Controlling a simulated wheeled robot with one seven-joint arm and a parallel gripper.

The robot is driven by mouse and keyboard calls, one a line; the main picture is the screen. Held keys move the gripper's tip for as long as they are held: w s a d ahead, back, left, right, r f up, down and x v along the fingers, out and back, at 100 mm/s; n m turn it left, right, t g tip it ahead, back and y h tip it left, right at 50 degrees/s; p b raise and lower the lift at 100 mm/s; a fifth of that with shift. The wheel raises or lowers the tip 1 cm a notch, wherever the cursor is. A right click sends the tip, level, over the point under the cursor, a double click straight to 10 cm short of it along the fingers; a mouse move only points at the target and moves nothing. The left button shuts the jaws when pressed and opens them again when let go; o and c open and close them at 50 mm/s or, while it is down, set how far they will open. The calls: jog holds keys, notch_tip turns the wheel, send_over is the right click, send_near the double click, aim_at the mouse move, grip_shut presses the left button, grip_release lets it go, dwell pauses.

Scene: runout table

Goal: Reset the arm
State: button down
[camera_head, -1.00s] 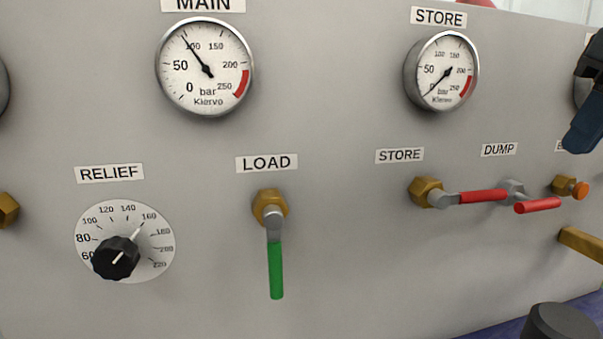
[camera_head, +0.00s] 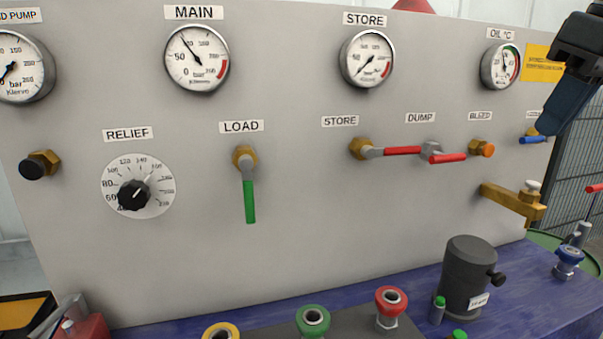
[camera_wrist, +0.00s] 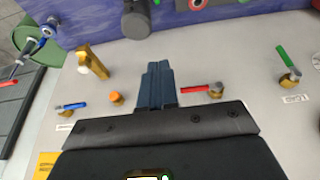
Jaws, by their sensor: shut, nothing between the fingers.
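My gripper (camera_head: 552,106) is at the upper right of the head view, in front of the right end of the grey panel (camera_head: 300,190). In the wrist view my gripper (camera_wrist: 158,68) has its two dark blue fingers together, with nothing between them. The wrist view is upside down relative to the head view. Contact with the panel is not visible.
The panel carries several gauges, a relief dial (camera_head: 138,188), a green load lever (camera_head: 250,200) and a brass arm (camera_head: 505,197) jutting out. Below is a blue bench (camera_head: 400,300) with a dark cylinder (camera_head: 467,275) and coloured fittings. A mesh fence (camera_head: 583,150) stands at right.

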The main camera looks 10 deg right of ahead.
jog(key=w+a+f+t+y, duration=0.2)
jog(key=w+a+t+y, duration=0.25)
jog(key=a, duration=0.35)
jog(key=w+a+f+t+y, duration=0.3)
jog(key=w+a+y, duration=0.25)
jog(key=a, duration=0.25)
jog(key=s+a+f+m+t+h, duration=0.1)
jog(key=a+f+m+t+h, duration=0.15)
jog(key=f, duration=0.35)
jog(key=s+a+f+m+t+h, duration=0.1)
jog(key=s+a+f+m+t, duration=0.1)
jog(key=f+m+t, duration=0.3)
jog(key=s+f+g+h, duration=0.3)
jog(key=s+f+h, duration=0.4)
jog(key=s+f, duration=1.1)
jog(key=s+d+n, duration=0.1)
jog(key=s+n, duration=0.2)
jog(key=s, duration=0.7)
jog(key=s+d+n+g, duration=0.1)
jog(key=s+n, duration=0.3)
jog(key=s, duration=0.6)
jog(key=shift+s+d+f, duration=0.25)
jog(key=shift+s+f, duration=0.05)
jog(key=shift+s, duration=0.05)
